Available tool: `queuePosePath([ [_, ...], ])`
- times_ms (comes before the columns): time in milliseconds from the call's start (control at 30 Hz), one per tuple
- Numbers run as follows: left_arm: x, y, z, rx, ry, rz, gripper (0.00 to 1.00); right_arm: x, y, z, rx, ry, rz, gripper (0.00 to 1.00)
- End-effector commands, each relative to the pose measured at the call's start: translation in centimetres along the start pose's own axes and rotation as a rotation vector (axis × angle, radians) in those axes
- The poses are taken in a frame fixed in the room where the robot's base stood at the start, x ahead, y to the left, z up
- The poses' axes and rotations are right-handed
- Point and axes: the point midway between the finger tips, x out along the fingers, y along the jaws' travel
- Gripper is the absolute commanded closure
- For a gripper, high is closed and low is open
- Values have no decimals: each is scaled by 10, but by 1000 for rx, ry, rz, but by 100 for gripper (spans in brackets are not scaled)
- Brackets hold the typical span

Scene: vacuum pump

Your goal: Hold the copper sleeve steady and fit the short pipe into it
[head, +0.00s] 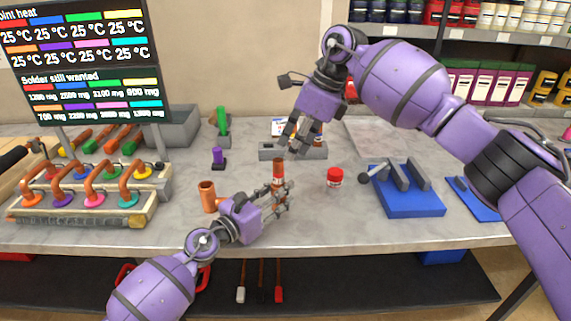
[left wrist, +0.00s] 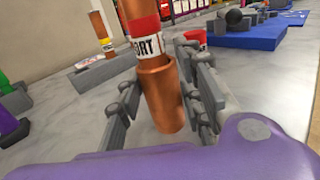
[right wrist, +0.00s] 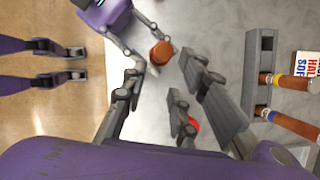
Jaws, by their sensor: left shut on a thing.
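The copper sleeve (left wrist: 167,100) stands roughly upright between the fingers of my left gripper (head: 283,199), which is shut on it. The short pipe (head: 278,172), with a red band and a white label, stands in the sleeve's top. In the right wrist view the pipe's round top (right wrist: 162,52) shows beyond the fingers. My right gripper (head: 296,147) is open and empty, above and to the right of the pipe.
A grey rack (right wrist: 258,90) holds two copper pipes at the back. A red-capped jar (head: 335,178) stands right of my left gripper. A copper fitting (head: 208,196) stands to its left. A blue-based tool (head: 410,200) is farther right. Bench is clear around the jar.

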Motion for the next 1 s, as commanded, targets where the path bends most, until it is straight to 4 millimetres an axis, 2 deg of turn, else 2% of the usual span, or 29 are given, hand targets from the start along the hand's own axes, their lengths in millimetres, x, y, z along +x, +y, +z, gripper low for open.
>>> queuePosePath([
  [100,0,0,1,1,-2,0,96,-18,0,0,-1,0,-1,73],
  [200,0,0,1,1,-1,0,96,-26,0,0,0,-1,-1,73],
  [633,0,0,1,1,-1,-1,96,-31,0,1,-1,-2,-1,73],
  [667,0,0,1,1,-1,-1,65,-31,0,1,-1,-2,-1,73],
  [700,0,0,1,1,-1,-1,60,-31,0,1,-1,-2,-1,73],
  [833,0,0,0,1,0,-1,44,-31,0,1,-1,-2,-1,73],
  [1000,0,0,0,0,0,-1,44,-31,0,1,-1,-2,-1,73],
])
